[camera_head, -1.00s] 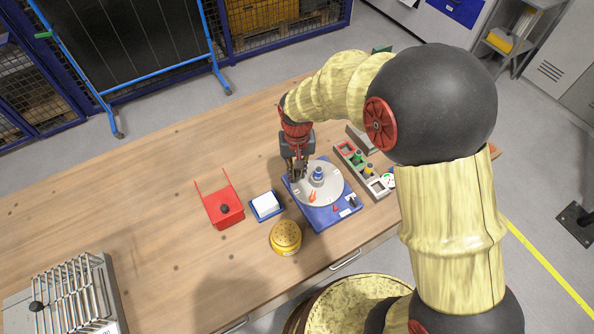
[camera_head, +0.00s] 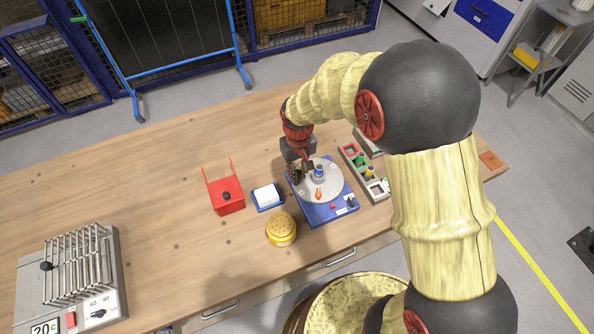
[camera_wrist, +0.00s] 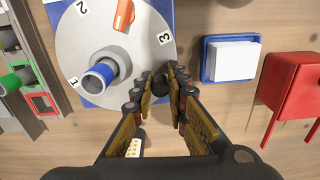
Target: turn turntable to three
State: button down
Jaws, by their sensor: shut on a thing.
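The turntable (camera_head: 331,188) is a round light-grey disc on a blue base (camera_head: 317,214). In the wrist view the disc (camera_wrist: 72,45) shows the numbers 1, 2 and 3. The 3 is close to my fingertips, at the disc's edge. My gripper (camera_head: 299,176) is at the left rim of the disc, shut on a dark knob (camera_wrist: 158,86). The knob is partly hidden between the fingers (camera_wrist: 165,85). A small red pointer (camera_head: 333,205) is on the base.
Left of the turntable are a blue tray with a white block (camera_head: 267,195), a red holder (camera_head: 229,207) and a yellow round thing (camera_head: 281,229). A grey rack with coloured pieces (camera_head: 364,172) stands close on the right. The table at far left holds a metal rack (camera_head: 75,265).

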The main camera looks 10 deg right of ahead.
aim_at(312, 196)
jog(key=shift+s+d+r+n+p, duration=0.1)
jog(key=shift+s+n+p, duration=0.45)
jog(key=shift+n, duration=0.55)
jog(key=shift+s+n+p, duration=0.35)
jog(key=shift+s+n, duration=0.3)
jog(key=shift+n, duration=0.45)
jog(key=shift+s+d+n+p, duration=0.25)
jog(key=shift+s+n+p, duration=0.25)
jog(key=shift+n, duration=0.55)
jog(key=shift+s+d+n+p, duration=0.3)
jog(key=shift+s+n, duration=0.3)
jog(key=shift+n, duration=0.45)
jog(key=shift+s+d+n+p, duration=0.25)
jog(key=shift+s+d+n, duration=0.1)
jog(key=shift+n, duration=0.5)
jog(key=shift+s+d+n+p, duration=0.25)
jog(key=shift+s+n, duration=0.05)
jog(key=shift+n, duration=0.55)
jog(key=shift+s+d+n, duration=0.25)
jog(key=shift+d+n, duration=0.15)
jog(key=shift+n, duration=0.4)
jog(key=shift+d, duration=0.1)
jog(key=c, duration=1.7)
grip_release()
jog(key=shift+c, duration=0.2)
notch_tip(312, 196, up, 12)
